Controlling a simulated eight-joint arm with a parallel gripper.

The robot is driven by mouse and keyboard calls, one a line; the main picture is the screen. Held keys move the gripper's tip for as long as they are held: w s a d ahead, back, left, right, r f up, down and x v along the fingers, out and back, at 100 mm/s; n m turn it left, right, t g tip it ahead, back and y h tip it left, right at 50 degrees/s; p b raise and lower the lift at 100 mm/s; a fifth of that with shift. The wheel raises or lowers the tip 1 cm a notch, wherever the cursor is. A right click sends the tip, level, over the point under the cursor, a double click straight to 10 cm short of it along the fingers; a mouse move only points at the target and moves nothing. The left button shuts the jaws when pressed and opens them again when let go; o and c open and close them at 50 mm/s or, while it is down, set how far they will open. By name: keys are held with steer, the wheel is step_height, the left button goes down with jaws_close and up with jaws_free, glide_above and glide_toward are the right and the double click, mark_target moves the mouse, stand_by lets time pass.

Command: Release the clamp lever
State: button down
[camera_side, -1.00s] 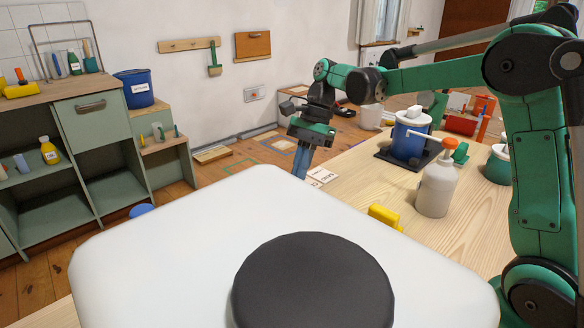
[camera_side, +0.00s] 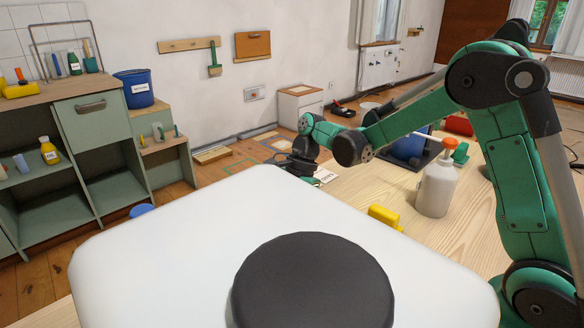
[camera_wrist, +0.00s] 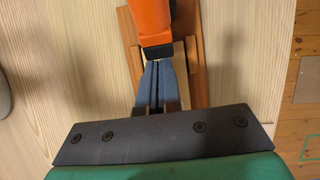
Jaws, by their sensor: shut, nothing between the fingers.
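In the wrist view, an orange bar with a black end, apparently the clamp lever (camera_wrist: 150,18), comes in from the top edge. Brown wooden strips (camera_wrist: 187,55) lie below it on the pale wood table. My gripper (camera_wrist: 158,64) is shut and empty, its blue-grey fingertips right by the black end. I cannot tell whether they touch it. In the side view my wrist is low over the far part of the table, and the fingers are hidden behind the large white surface. I cannot make out the clamp in that view.
The white surface (camera_side: 170,250) with a black disc (camera_side: 313,285) fills the foreground. Floor shows right in the wrist view.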

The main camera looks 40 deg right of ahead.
steer(key=shift+a+r+h, duration=0.5)
steer(key=shift+r+h, duration=0.15)
steer(key=shift+h, duration=0.45)
steer(key=shift+a+r, duration=0.15)
steer(key=shift+r, duration=0.2)
steer(key=a+v, duration=0.1)
steer(key=v, duration=0.9)
steer(key=s+f+n+t+h, duration=0.2)
steer(key=s+n+t, duration=0.5)
steer(key=n, duration=0.9)
steer(key=shift+s+d+f+n+t+h, duration=0.35)
steer(key=shift+s+f, duration=0.55)
steer(key=shift+s, duration=0.7)
